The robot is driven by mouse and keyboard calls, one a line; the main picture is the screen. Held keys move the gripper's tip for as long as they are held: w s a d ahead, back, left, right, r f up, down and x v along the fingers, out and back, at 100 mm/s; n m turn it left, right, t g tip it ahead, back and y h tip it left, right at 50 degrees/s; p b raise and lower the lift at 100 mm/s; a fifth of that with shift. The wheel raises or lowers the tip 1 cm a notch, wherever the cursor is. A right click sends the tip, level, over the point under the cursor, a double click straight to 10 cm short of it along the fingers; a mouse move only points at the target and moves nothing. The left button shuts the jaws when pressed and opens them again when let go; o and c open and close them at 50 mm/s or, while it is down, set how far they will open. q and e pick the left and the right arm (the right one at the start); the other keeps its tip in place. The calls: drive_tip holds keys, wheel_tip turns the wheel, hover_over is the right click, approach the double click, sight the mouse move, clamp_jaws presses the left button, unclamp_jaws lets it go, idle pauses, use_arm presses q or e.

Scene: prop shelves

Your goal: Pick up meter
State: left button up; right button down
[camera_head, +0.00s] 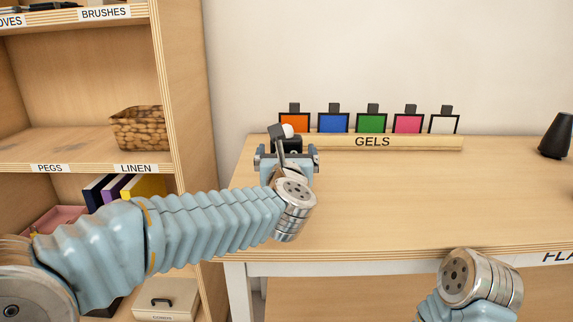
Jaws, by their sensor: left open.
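The meter (294,143) appears to be the small black device with a white dome at the back left of the wooden table, in front of the gels rack. It is partly hidden behind my left gripper. My left gripper (287,155) is open, with its jaws spread to the left and right at the meter's near side. I cannot tell whether the jaws touch it. My right arm's wrist shows at the bottom right, but its gripper is not in view.
A rack labelled GELS (415,142) holds several coloured framed gels along the table's back edge. A black cone-shaped object (556,136) stands at the far right. A shelf unit (190,110) with a woven basket (139,128) stands at left. The table's middle is clear.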

use_arm(q)
drive_tip(key=shift+c, duration=0.2)
drive_tip(key=c, duration=1.2)
drive_tip(key=shift+r, duration=0.1)
